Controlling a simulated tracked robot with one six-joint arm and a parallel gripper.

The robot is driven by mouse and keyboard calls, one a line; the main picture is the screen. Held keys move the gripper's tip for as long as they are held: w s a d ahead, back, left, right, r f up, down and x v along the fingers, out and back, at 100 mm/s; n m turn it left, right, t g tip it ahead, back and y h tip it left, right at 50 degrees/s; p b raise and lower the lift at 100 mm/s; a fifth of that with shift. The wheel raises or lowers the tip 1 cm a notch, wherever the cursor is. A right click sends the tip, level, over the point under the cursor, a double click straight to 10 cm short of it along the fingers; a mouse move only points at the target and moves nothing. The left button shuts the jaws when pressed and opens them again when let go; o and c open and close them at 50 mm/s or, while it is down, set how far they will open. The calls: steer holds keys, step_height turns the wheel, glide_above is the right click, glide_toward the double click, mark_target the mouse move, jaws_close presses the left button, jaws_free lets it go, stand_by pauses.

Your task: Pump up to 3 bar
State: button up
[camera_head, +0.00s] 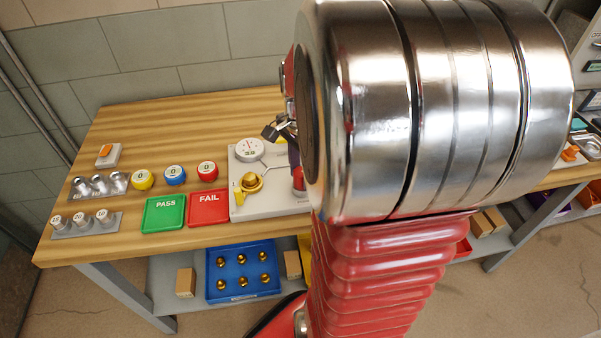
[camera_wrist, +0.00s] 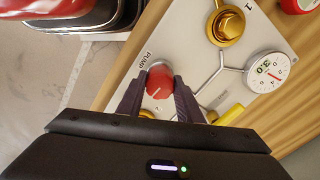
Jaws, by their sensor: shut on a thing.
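The pump, a red-topped knob marked PUMP (camera_wrist: 160,81), stands on a light grey test plate (camera_wrist: 190,45). In the head view its red body (camera_head: 299,181) shows at the plate's right, partly hidden by my arm. My gripper (camera_wrist: 157,88) is shut on the pump, one dark finger on each side of its red top. A brass fitting (camera_wrist: 228,24) sits on the plate, joined to the gauge by a grey line.
On the wooden bench are a green PASS tray (camera_head: 164,214), a red FAIL tray (camera_head: 208,208), and yellow, blue and red round pieces. Metal parts stand in racks at left. A blue tray (camera_head: 241,271) of brass pieces is on the shelf below. My arm blocks the right side.

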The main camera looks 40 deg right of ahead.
steer(key=o, duration=1)
steer(key=shift+w, duration=0.1)
steer(key=shift+o, duration=0.2)
step_height(320, 180, up, 14)
steer(key=shift+f, duration=0.15)
